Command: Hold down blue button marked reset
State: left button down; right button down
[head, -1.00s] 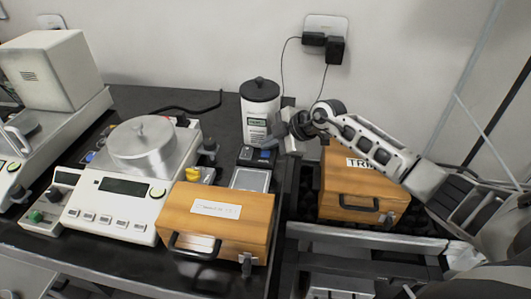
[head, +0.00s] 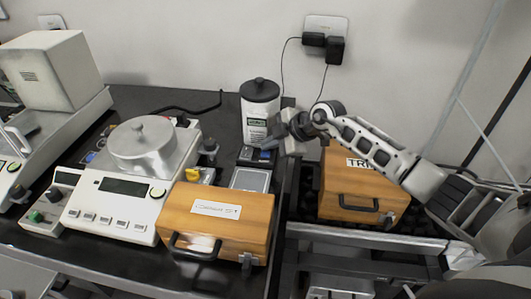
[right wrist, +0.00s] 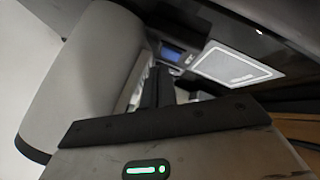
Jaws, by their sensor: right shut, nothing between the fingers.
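No label reading reset is legible. A small blue patch (head: 89,157) shows at the left side of the large balance, too small to tell whether it is a button. Another blue patch (head: 266,155) is on the dark small scale (head: 247,156); in the right wrist view it looks like a lit blue display (right wrist: 172,53). My right gripper (head: 277,138) is shut and empty, in front of the white bottle and above the small scale. Its dark fingers (right wrist: 157,88) also show in the right wrist view. My left gripper is not in view.
The large balance (head: 117,211) stands left of a labelled wooden box (head: 217,228). A control box with a green button (head: 36,216) is at far left. The white bottle (head: 260,120) is close behind my gripper. Another wooden box (head: 350,190) sits under my right arm.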

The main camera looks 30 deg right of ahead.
aim_at(270, 154)
jog(key=shift+f, duration=0.35)
jog(key=shift+f, duration=0.4)
dwell(1.5)
dwell(1.7)
jog(key=shift+r+p, duration=0.85)
jog(key=shift+p, duration=0.35)
jog(key=shift+r, duration=0.1)
notch_tip(270, 154, up, 3)
jog(key=p, duration=0.3)
jog(key=shift+r, duration=0.9)
